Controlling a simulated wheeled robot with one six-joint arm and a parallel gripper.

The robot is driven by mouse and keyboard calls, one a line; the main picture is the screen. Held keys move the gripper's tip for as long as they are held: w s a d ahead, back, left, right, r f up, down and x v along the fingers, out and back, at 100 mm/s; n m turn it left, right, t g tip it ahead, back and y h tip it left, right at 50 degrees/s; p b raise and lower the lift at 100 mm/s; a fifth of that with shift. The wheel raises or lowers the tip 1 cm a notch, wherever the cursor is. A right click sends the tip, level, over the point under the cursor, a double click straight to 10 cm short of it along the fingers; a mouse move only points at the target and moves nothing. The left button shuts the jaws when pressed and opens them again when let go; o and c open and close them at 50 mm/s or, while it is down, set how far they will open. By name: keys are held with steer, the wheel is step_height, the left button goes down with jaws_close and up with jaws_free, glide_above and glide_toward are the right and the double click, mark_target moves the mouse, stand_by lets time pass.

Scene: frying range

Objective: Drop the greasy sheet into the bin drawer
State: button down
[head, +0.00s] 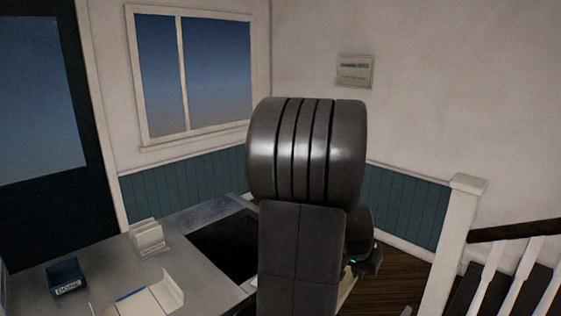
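My dark arm fills the middle of the head view and blocks much of the scene behind it. A dark part with a small green light (365,262) shows at the arm's right side, perhaps the body of my gripper. Its fingertips are hidden, so I cannot tell whether it is open or shut. A pale yellowish strip (347,288) shows just below it. I cannot tell whether this is the greasy sheet or whether it is held. I cannot make out the bin drawer. A dark rectangular recess (225,246) lies in the counter left of the arm.
The grey counter (200,290) carries a small dark blue box with a label (67,277), a rack of white cards (148,238) and a cream folded piece with a blue strip (150,300). A white post (452,230) and stair railing stand at right. Wooden floor shows between.

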step_height(320, 180, down, 4)
steer(key=shift+f+b, duration=0.1)
steer(key=shift+b, duration=1.05)
steer(key=c, duration=1.6)
jaws_free()
steer(key=b+v, duration=0.1)
steer(key=v, duration=1.3)
steer(key=shift+w+d, duration=0.15)
